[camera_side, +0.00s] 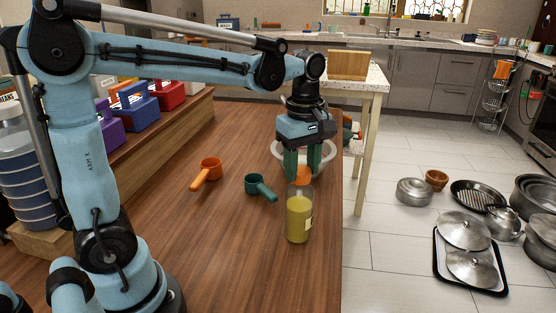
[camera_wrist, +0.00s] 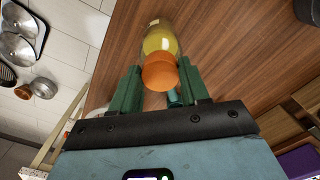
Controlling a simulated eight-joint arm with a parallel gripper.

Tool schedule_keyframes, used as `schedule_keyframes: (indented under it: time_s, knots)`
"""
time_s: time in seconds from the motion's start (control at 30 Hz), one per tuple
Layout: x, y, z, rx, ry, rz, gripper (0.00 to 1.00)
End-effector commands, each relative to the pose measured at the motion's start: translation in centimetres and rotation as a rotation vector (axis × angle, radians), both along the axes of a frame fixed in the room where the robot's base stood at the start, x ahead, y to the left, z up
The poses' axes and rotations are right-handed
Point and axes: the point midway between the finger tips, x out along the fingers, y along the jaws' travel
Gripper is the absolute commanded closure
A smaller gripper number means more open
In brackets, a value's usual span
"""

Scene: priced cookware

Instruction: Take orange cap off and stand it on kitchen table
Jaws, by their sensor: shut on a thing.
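A clear bottle (camera_side: 299,222) of yellow-green liquid stands upright on the brown wooden kitchen table (camera_side: 235,245), near its right edge. The orange cap (camera_side: 303,174) is at the bottle's top, between the green fingers of my gripper (camera_side: 303,178), which points down from above. In the wrist view the orange cap (camera_wrist: 160,72) sits between the fingertips (camera_wrist: 159,66), with the bottle (camera_wrist: 160,40) beyond it. My gripper is shut on the cap. I cannot tell whether the cap still touches the bottle's mouth, as the fingers partly hide it.
An orange measuring cup (camera_side: 208,172) and a green one (camera_side: 260,187) lie left of the bottle. A white bowl (camera_side: 326,157) is behind my gripper. Colourful caddies (camera_side: 140,110) stand on a raised shelf at left. The front of the table is clear; pans lie on the floor at right.

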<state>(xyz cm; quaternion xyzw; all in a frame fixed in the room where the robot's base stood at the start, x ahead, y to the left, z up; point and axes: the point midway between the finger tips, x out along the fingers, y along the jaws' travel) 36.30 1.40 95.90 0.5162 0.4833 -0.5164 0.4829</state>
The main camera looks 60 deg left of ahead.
Motion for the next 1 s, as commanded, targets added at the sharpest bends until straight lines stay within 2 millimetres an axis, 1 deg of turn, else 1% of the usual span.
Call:
schedule_keyframes:
  time_s: [0.1, 0.13, 0.27, 1.0]
  knots:
    - [0.1, 0.0, 0.0, 0.0, -0.001, 0.172, 0.83]
    - [0.1, 0.0, 0.0, 0.0, -0.001, 0.178, 0.83]
    - [0.1, 0.0, 0.2, 0.0, -0.001, 0.171, 0.83]
    - [0.1, 0.0, 2.8, 0.0, -0.001, 0.168, 0.83]
